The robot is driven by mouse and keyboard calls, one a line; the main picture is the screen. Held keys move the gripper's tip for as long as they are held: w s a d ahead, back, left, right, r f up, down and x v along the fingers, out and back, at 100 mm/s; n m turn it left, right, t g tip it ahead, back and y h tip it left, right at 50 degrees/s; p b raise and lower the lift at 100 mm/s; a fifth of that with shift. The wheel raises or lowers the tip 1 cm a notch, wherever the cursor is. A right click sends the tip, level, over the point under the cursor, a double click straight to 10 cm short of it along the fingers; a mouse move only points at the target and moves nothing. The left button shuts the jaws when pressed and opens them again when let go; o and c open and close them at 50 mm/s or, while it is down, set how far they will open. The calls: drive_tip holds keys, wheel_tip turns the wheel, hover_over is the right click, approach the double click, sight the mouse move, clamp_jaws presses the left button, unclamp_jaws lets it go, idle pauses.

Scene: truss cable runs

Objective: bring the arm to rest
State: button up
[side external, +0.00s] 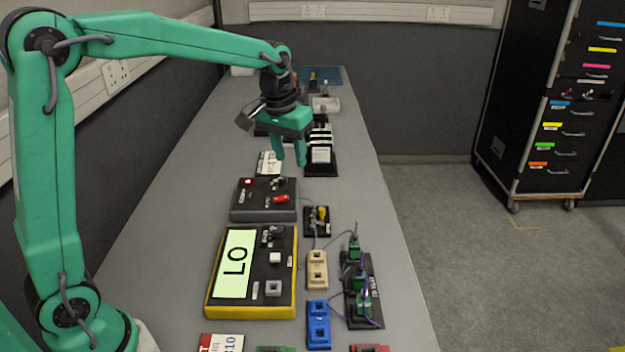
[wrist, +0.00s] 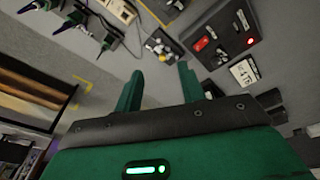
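My green arm reaches out over the bench from the left of the side external view. My gripper (side external: 290,160) points down above the middle of the bench (side external: 170,230), behind a dark box with a red switch (side external: 263,200). Its two fingers stand apart with nothing between them. In the wrist view the fingers of my gripper (wrist: 159,76) also show apart and empty. The fingertips look raised above the bench. The bench surface directly under the gripper is partly hidden.
A yellow-edged box marked LO (side external: 237,265) sits at the front. Beside it are a beige block (side external: 317,270), a blue block (side external: 318,325) and a black strip with green plugs (side external: 362,290). The bench's left side is clear.

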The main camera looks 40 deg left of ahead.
drive_tip(key=s+d+r+m+t, duration=0.1)
drive_tip(key=s+m+t, duration=0.1)
drive_tip(key=s, duration=2.1)
drive_tip(key=shift+s+r+t, duration=0.25)
drive_tip(key=shift+s+t, duration=0.05)
drive_tip(key=shift+t, duration=0.5)
